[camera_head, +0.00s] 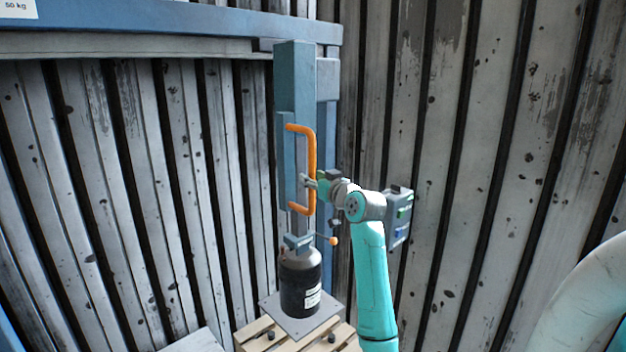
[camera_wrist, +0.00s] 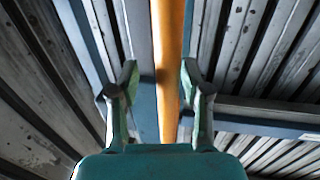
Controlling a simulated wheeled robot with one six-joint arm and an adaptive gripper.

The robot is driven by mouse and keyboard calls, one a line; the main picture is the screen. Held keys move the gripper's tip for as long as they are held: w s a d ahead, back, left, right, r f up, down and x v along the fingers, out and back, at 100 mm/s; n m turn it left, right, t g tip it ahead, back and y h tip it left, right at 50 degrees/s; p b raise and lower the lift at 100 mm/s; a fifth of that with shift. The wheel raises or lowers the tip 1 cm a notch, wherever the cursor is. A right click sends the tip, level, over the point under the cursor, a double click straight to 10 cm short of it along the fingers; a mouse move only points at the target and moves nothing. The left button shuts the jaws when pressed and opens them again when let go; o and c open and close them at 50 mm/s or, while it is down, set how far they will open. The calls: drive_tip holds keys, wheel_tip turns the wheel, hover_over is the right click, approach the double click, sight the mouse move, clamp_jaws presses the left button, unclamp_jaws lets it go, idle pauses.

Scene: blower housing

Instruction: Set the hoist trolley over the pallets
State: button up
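The hoist trolley (camera_head: 294,75) is a tall blue-grey column under the blue overhead rail (camera_head: 180,18), near its right end. Its upright orange handle (camera_head: 311,150) faces right. My gripper (camera_head: 317,184) is at the lower half of the handle. In the wrist view the orange bar (camera_wrist: 168,45) runs between the two fingers of my gripper (camera_wrist: 160,78), with gaps on both sides, so it is open around the handle. A wooden pallet (camera_head: 247,334) is at the bottom, below the trolley.
A dark canister (camera_head: 299,290) is under the trolley's lower end, above a grey plate (camera_head: 272,303) on the pallet; whether it hangs or stands is unclear. A small orange-tipped lever (camera_head: 333,241) sticks out right. A pale flat surface (camera_head: 196,342) lies left of the pallet. Plank walls stand behind.

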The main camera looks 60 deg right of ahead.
drive_tip(key=v, duration=1.2)
idle(0.5)
